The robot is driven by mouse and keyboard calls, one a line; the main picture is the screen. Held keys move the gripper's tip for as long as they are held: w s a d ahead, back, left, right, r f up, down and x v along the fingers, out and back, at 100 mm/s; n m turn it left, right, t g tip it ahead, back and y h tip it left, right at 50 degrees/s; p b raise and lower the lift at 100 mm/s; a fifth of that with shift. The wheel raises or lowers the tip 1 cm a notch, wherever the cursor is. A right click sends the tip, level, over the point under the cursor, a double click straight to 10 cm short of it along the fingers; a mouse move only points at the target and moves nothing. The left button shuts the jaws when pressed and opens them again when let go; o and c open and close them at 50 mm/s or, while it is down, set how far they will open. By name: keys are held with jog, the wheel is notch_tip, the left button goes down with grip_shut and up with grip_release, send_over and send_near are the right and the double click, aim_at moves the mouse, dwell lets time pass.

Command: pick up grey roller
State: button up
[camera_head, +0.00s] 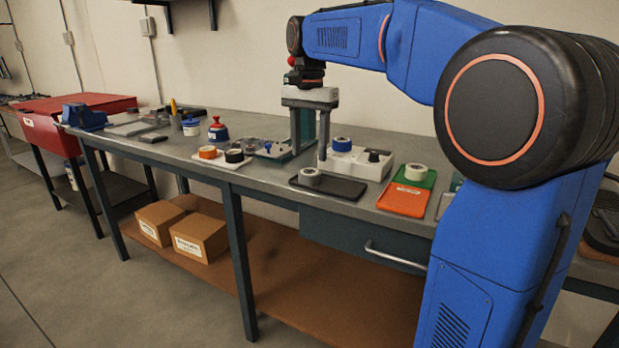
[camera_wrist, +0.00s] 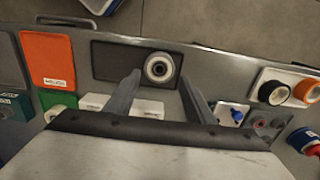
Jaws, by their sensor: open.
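The grey roller (camera_head: 309,177) is a short, pale grey ring lying on the left part of a dark tray (camera_head: 346,190) at the bench's front edge. In the wrist view the roller (camera_wrist: 159,68) shows a dark centre and lies on the dark tray (camera_wrist: 112,62), between and just beyond the fingertips. My gripper (camera_head: 309,156) points down above the bench, and its fingers are apart and empty. The wrist view shows both fingers of my gripper (camera_wrist: 160,79), one each side of the roller in the picture. I cannot tell the exact height between them.
A white block (camera_head: 357,162) with a blue-and-white roller (camera_head: 341,144) stands behind the tray. An orange tray (camera_head: 403,200) and a green tray (camera_head: 428,181) are to the right. A white plate (camera_head: 225,161) with orange and black rollers is to the left.

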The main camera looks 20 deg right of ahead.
aim_at(310, 168)
jog(key=shift+s+f, duration=0.15)
jog(key=shift+f, duration=2.9)
jog(key=shift+c, duration=0.7)
jog(key=c, duration=0.6)
jog(key=shift+r, duration=0.15)
